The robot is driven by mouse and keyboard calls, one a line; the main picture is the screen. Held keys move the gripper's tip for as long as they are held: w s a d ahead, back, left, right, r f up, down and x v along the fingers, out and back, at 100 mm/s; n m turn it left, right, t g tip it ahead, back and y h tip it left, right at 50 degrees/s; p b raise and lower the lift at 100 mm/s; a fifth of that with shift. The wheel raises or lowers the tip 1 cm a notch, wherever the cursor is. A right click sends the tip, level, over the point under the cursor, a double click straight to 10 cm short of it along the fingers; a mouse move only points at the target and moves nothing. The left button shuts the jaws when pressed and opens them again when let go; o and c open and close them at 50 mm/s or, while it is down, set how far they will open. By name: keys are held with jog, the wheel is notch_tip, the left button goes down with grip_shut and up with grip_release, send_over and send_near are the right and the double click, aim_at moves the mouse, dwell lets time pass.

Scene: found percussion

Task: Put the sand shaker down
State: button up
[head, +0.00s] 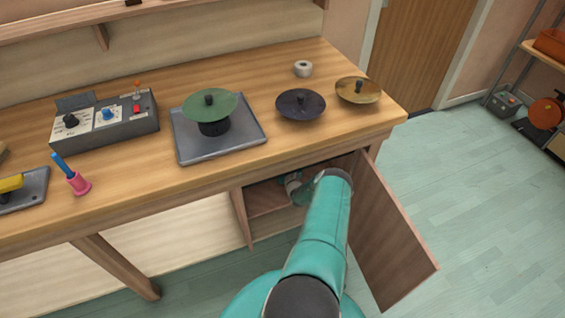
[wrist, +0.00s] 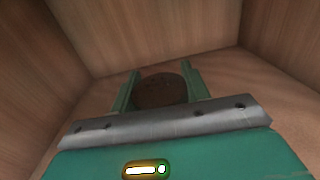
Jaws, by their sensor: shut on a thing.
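My gripper (wrist: 159,72) is shut on a dark brown, rounded thing, which I take to be the sand shaker (wrist: 160,92). In the wrist view it sits between my two teal fingers, with its lower part hidden by the gripper body. Wooden walls and a brown floor surround it inside the open cabinet (head: 265,197) under the bench. Whether the shaker touches the cabinet floor I cannot tell. In the head view my arm reaches into this cabinet, and the shaker is hidden there.
The cabinet door (head: 393,235) stands open to the right of my arm. The bench (head: 330,130) above holds a green cymbal (head: 210,103) over a grey tray (head: 245,147), a dark cymbal (head: 300,106), a brass cymbal (head: 358,92), a white roll (head: 303,68) and a control box (head: 105,125).

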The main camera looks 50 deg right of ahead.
jog(key=shift+w+d+f, duration=0.1)
jog(key=shift+w, duration=0.05)
jog(key=shift+f, duration=0.15)
jog(key=o, duration=1.1)
jog(key=shift+r, duration=0.2)
jog(key=v, duration=1.2)
